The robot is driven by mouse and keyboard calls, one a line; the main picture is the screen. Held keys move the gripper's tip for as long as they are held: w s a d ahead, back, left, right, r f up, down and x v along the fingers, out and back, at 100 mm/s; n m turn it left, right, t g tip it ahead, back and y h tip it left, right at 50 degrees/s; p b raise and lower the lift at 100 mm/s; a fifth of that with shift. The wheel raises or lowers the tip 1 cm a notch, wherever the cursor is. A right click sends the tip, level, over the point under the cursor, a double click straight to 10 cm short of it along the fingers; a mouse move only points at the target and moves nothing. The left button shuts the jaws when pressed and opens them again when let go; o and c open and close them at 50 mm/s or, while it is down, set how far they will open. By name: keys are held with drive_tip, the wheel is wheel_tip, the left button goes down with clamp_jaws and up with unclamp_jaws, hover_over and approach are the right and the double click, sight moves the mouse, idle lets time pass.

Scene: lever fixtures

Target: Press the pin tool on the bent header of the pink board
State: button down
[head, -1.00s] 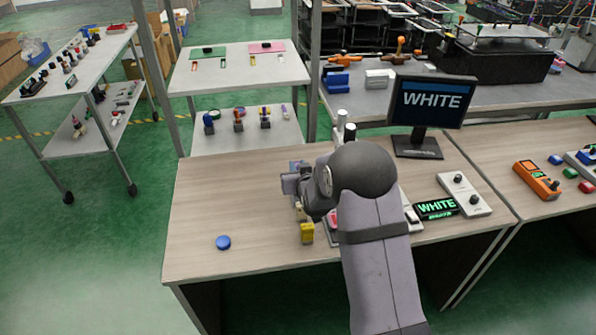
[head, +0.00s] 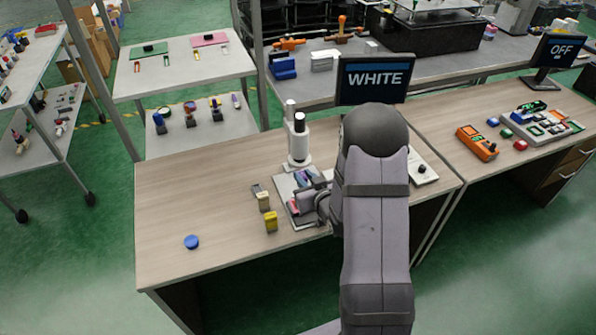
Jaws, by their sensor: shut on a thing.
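The pink board (head: 209,39) lies on the upper shelf of the rack at the back left. Its header is too small to make out. My gripper (head: 304,201) is low over the grey plate (head: 283,190) on the front table, left of my wrist. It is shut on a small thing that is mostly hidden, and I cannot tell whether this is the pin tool. A pink patch (head: 293,207) shows on the plate close to the gripper. Several handled tools (head: 190,108) stand on the rack's lower shelf.
A white upright device (head: 299,140) stands behind the plate. A yellow block (head: 271,221), a beige block (head: 263,200) and a blue disc (head: 191,242) lie to the left. A monitor (head: 374,79) reads WHITE. The table's left part is mostly clear.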

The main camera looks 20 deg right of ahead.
drive_tip(key=shift+f, duration=0.1)
drive_tip(key=shift+f+b, duration=2.3)
drive_tip(key=shift+f, duration=0.6)
drive_tip(key=shift+f+b, duration=0.5)
drive_tip(key=shift+f, duration=0.1)
drive_tip(key=shift+r+p, duration=2.7)
drive_tip(key=shift+r, duration=0.9)
drive_tip(key=shift+a+f, duration=0.1)
